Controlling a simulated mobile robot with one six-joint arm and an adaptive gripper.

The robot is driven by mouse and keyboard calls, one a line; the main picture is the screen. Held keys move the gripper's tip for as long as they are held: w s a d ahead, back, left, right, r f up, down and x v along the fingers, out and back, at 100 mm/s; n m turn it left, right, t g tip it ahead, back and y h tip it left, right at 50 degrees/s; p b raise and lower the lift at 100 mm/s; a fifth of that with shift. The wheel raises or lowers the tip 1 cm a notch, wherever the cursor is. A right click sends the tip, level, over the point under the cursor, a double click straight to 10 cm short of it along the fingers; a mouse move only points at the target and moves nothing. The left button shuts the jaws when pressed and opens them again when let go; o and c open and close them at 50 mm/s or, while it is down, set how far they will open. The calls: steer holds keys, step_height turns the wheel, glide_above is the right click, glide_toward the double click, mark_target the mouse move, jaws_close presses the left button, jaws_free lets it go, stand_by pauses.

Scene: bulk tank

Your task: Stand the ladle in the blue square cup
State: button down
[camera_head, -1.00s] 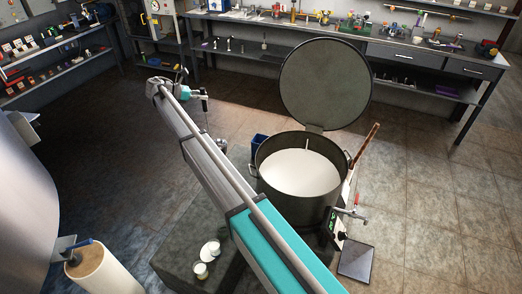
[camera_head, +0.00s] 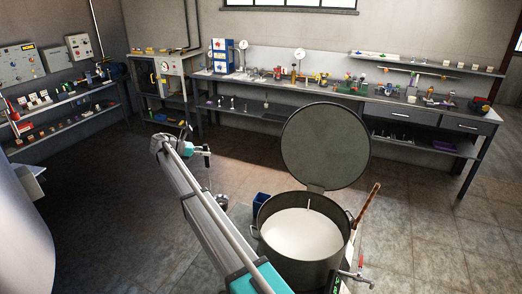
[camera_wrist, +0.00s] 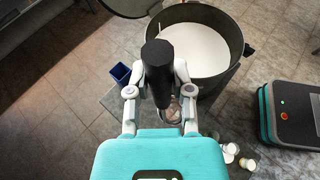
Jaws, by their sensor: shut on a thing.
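My gripper (camera_wrist: 158,66) is shut on the black handle of the ladle (camera_wrist: 157,55). The ladle's metal bowl (camera_wrist: 174,112) shows below the handle in the wrist view. In the head view my gripper (camera_head: 204,150) holds the ladle up, with its bowl (camera_head: 222,201) low, left of the blue cup. The blue square cup (camera_head: 260,201) stands just left of the tank, its lower part cut off by the tank and my arm. In the wrist view the cup (camera_wrist: 120,73) is left of the gripper, open side up, apart from the ladle.
A round tank (camera_head: 300,250) of white liquid stands right of the cup, its lid (camera_head: 325,145) raised. A wooden-handled tool (camera_head: 368,203) leans at its right side. Small white cups (camera_wrist: 230,149) stand low in the wrist view. A workbench (camera_head: 330,95) lines the back wall.

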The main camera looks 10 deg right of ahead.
step_height(320, 180, up, 14)
steer(key=p, duration=1.2)
steer(key=shift+f+p, duration=0.1)
steer(key=shift+p, duration=0.2)
